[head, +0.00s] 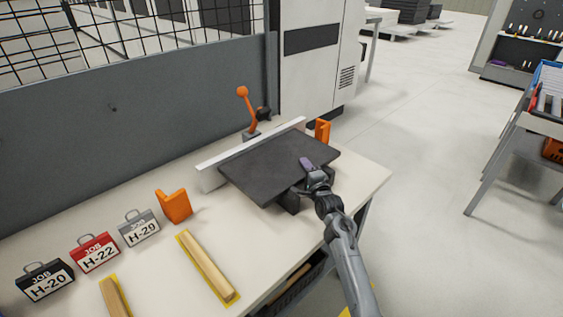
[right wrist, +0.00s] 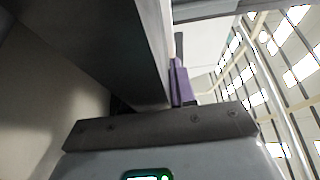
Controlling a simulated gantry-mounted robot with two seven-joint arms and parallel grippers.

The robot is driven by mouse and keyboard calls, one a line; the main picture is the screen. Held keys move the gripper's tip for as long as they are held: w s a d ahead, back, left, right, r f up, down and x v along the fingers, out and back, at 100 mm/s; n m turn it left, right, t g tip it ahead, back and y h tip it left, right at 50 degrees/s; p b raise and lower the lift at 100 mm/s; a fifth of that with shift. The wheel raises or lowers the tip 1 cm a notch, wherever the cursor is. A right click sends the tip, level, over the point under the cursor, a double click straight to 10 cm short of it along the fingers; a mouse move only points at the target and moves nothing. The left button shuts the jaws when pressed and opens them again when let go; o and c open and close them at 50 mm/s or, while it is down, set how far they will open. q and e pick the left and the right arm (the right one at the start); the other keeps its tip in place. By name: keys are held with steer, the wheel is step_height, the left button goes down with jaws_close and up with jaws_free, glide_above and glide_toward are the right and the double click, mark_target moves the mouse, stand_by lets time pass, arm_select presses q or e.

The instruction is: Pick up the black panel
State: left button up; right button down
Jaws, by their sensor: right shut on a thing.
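The black panel (head: 275,165) lies flat and roughly level over the right part of the workbench, in front of a white fence strip. In the right wrist view the panel (right wrist: 120,45) runs from the top down to my jaw base. My right gripper (head: 312,175) is shut on the panel's near right edge, with one purple finger pad on top. That purple pad (right wrist: 180,82) also shows in the right wrist view, beside the panel; the other finger is hidden. A dark block (head: 289,202) shows under the panel's near edge. My left gripper is not in view.
The white fence strip (head: 215,175) stands behind the panel, with an orange-knobbed lever (head: 245,105) beyond it. Orange brackets (head: 173,205) (head: 322,131) stand near its ends. Open floor lies right.

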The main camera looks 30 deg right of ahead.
steer(key=shift+r, duration=0.35)
steer(key=shift+s, duration=0.1)
